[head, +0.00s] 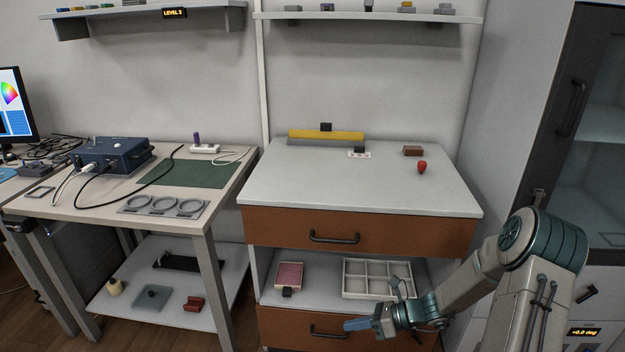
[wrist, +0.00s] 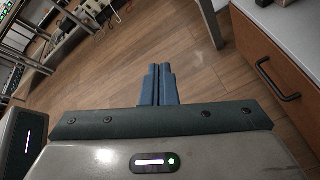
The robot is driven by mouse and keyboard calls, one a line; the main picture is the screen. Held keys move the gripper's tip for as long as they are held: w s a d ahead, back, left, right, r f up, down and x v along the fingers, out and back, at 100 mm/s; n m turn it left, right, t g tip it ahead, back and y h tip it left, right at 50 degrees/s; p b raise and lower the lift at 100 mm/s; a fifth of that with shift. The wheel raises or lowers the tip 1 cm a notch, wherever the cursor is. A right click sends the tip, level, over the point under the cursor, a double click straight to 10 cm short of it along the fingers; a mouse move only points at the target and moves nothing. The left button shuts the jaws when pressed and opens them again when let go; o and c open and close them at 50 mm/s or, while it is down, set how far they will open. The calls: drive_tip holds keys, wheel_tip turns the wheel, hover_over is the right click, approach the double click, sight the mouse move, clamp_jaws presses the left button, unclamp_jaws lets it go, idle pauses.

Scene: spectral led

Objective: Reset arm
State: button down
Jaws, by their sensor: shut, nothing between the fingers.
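My gripper (head: 357,324) is at the lower middle of the head view, in front of the lower drawer of the cabinet. Its blue fingers also show in the wrist view (wrist: 159,70), pressed together with nothing between them. My arm comes in from the right, bent at the elbow, with the forearm reaching down and left. In the wrist view the fingers point over bare wooden floor and touch nothing.
A cabinet with a white top (head: 350,189) and an orange-brown drawer (head: 400,232) stands close; the drawer handle (wrist: 277,80) shows at right. A white divided tray (head: 377,277) sits on its open shelf. A workbench (head: 100,205) stands left. The floor (wrist: 190,60) is clear.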

drive_tip(key=s+d+r+n+h+p, duration=0.1)
drive_tip(key=s+r+n+h+p, duration=0.3)
drive_tip(key=r, duration=1)
drive_tip(key=s+d+r+n+h+p, duration=0.1)
drive_tip(key=s+r+n+h+p, duration=0.3)
drive_tip(key=s+r+n+p, duration=0.4)
drive_tip(key=s+d+r+n+t+h+p, duration=0.1)
drive_tip(key=s+r+n+h+p, duration=0.4)
drive_tip(key=r+n, duration=0.8)
drive_tip(key=s+d+p+v, duration=0.1)
drive_tip(key=p+v, duration=0.1)
drive_tip(key=v, duration=0.7)
drive_tip(key=shift+s, duration=0.4)
